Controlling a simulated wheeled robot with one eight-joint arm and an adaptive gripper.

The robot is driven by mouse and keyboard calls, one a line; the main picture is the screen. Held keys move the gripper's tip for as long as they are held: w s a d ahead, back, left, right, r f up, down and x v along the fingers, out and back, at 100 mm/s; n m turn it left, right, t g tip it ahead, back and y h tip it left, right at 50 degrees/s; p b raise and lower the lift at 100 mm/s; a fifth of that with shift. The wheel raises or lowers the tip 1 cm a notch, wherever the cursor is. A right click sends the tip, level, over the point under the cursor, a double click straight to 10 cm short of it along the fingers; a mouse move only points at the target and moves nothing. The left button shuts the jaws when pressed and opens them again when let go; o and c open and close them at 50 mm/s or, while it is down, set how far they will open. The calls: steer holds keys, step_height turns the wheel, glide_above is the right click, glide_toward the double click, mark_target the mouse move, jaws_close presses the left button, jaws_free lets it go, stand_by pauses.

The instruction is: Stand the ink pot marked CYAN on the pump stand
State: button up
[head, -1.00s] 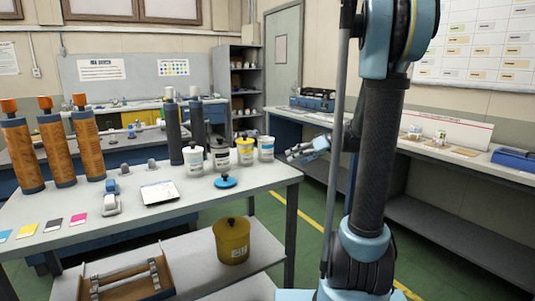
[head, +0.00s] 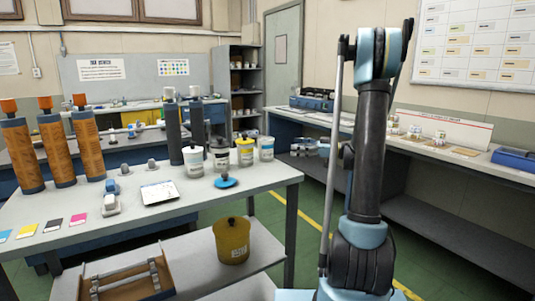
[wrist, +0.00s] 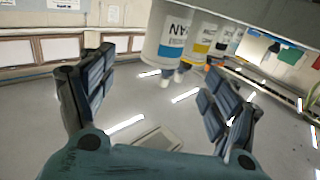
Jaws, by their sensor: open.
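Several white ink pots stand in a row at the right end of the near table. The one at the row's right end (head: 266,148) appears to be the nearest pot in the wrist view (wrist: 172,40), with a blue band and partly visible letters that fit CYAN. The wrist picture looks upside down. My gripper (head: 310,147) is right of that pot in the head view, apart from it. In the wrist view my gripper (wrist: 160,108) is open and empty, with the pot beyond its fingers. I cannot identify the pump stand surely; a blue round base with a dark knob (head: 225,182) lies before the pots.
The yellow-banded pot (head: 245,151) and a grey-labelled pot (head: 220,155) stand close left of the end pot. A yellow bucket (head: 232,241) sits on the lower shelf. A long bench (head: 440,155) runs along the right. Green floor lies between.

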glide_toward(266, 144)
steer(key=w+a, duration=0.1)
steer(key=w+a+f, duration=0.1)
steer(key=w+a, duration=0.3)
steer(key=shift+f, duration=0.3)
steer(key=shift+w+a+r, duration=0.1)
steer(key=shift+w+a, duration=0.1)
steer(key=shift+a, duration=1.1)
steer(key=shift+w+a+r, duration=0.1)
steer(key=shift+w+a, duration=0.1)
steer(key=shift+a, duration=1.1)
steer(key=c, duration=1.6)
steer(key=shift+o, duration=0.2)
